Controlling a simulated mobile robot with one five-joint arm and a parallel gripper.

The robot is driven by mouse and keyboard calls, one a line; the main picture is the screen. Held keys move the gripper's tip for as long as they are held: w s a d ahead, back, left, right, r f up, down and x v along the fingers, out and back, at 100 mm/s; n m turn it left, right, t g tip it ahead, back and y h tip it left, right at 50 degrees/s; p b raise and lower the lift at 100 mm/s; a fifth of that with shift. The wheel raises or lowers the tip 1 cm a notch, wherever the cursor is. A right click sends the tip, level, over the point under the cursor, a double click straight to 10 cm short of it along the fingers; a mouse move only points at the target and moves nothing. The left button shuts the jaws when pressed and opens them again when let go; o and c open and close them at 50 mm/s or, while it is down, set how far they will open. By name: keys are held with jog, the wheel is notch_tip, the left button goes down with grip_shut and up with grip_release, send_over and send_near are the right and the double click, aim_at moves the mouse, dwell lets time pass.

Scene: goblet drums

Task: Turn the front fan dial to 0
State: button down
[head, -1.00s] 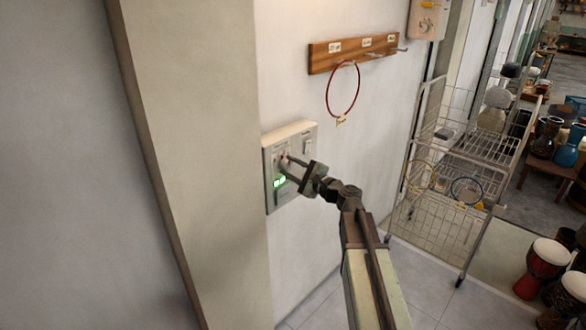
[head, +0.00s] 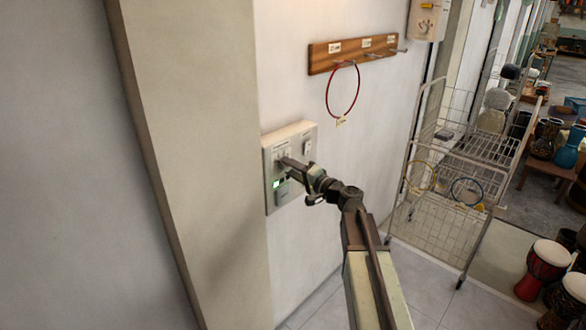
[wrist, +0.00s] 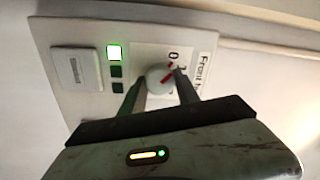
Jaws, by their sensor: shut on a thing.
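The front fan dial (wrist: 158,76) is a small round pale knob with a red pointer mark, on a white wall panel (wrist: 75,32). A label reading "Front f…" and a 0 show beside it in the wrist view. The red mark slants up and right, to one side of the 0. My gripper (head: 285,163) is shut on the dial, one finger on each side. Its right finger covers part of the scale. In the head view the gripper hides the dial on the panel (head: 271,200).
The panel also has a lit green indicator (wrist: 114,52) and a white switch (wrist: 76,74). A wooden hook rack (head: 325,60) with a red ring (head: 328,100) hangs above. A wire trolley (head: 440,210) stands to the right, and a wall corner juts out left.

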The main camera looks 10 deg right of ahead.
jog(key=shift+w+n, duration=0.1)
jog(key=shift+n, duration=0.7)
jog(key=c, duration=0.9)
grip_release()
jog(key=v, duration=0.8)
